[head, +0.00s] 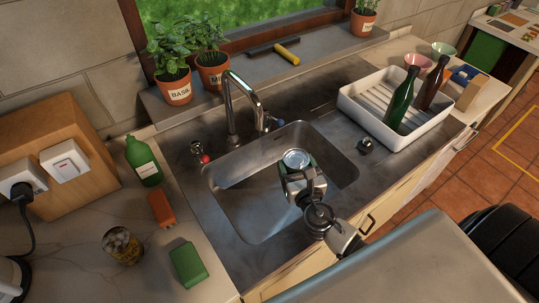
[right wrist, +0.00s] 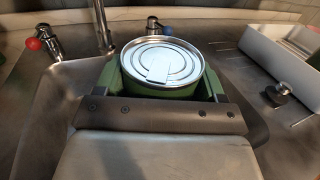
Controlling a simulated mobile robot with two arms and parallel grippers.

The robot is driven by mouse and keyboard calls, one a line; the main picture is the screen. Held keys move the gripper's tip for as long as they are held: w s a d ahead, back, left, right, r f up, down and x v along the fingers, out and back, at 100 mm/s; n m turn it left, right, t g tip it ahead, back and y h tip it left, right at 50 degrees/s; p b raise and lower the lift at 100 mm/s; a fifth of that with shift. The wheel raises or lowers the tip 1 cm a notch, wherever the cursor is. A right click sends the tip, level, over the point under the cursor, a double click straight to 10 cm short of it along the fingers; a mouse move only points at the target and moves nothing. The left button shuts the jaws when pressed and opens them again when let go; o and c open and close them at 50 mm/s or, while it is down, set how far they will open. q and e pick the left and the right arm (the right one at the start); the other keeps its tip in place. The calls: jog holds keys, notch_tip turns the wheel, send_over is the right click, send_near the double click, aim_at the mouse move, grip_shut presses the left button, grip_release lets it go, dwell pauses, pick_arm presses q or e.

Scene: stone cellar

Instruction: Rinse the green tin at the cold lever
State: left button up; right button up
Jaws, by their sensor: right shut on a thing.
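The green tin (head: 296,159) has a silver ring-marked lid. In the right wrist view the tin (right wrist: 162,65) sits upright between the two green-padded fingers. My right gripper (head: 299,172) is shut on it, above the right part of the steel sink (head: 245,231). The tap's spout (head: 245,88) is to the left of the tin and behind it; no water shows. The cold lever, with a blue knob (head: 277,123), stands right of the spout, and shows in the wrist view (right wrist: 152,20). A red-knobbed lever (head: 205,159) stands left. My left gripper is not in view.
A white dish rack (head: 364,122) with a green bottle (head: 401,98) and a brown bottle (head: 432,83) is at the right. Potted herbs (head: 175,88) line the sill.

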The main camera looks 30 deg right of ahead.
jog(key=s+d+r+p, duration=0.2)
jog(key=s+r+p, duration=0.1)
jog(key=s+r, duration=0.1)
jog(key=shift+s+d, duration=0.15)
jog(key=shift+d, duration=0.15)
dwell(0.9)
